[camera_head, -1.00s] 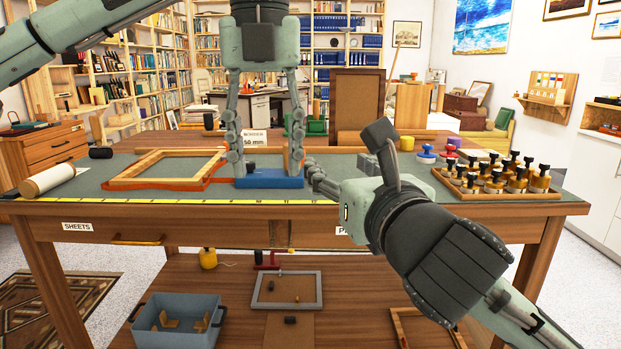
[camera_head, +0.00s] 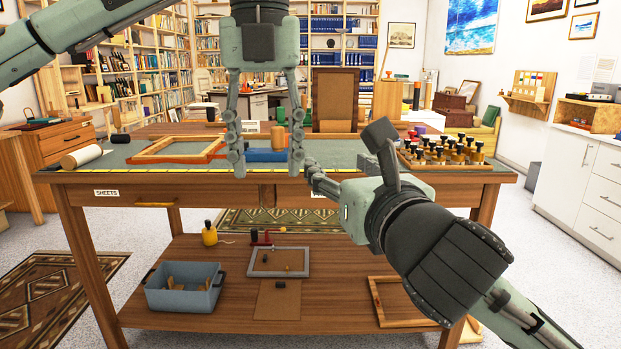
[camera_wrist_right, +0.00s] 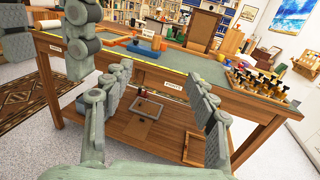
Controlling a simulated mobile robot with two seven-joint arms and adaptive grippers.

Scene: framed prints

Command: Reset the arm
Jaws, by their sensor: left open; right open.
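My left gripper (camera_head: 267,165) hangs pointing down in the upper middle of the head view, in front of the workbench (camera_head: 262,192). Its two fingers are apart with nothing between them. The left arm comes in from the upper left. My right gripper (camera_head: 310,170) reaches in from the lower right, its wrist covering much of its fingers in the head view. The right wrist view shows its fingers (camera_wrist_right: 165,105) spread wide and empty, with the bench beyond them. A left finger also shows at the upper left of that view.
On the bench are a wooden frame (camera_head: 178,149), a blue block (camera_head: 262,155), a paper roll (camera_head: 82,156) and a tray of stamps (camera_head: 445,152). The lower shelf holds a blue-grey bin (camera_head: 185,290) and a grey frame (camera_head: 279,261). Floor is clear to the right.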

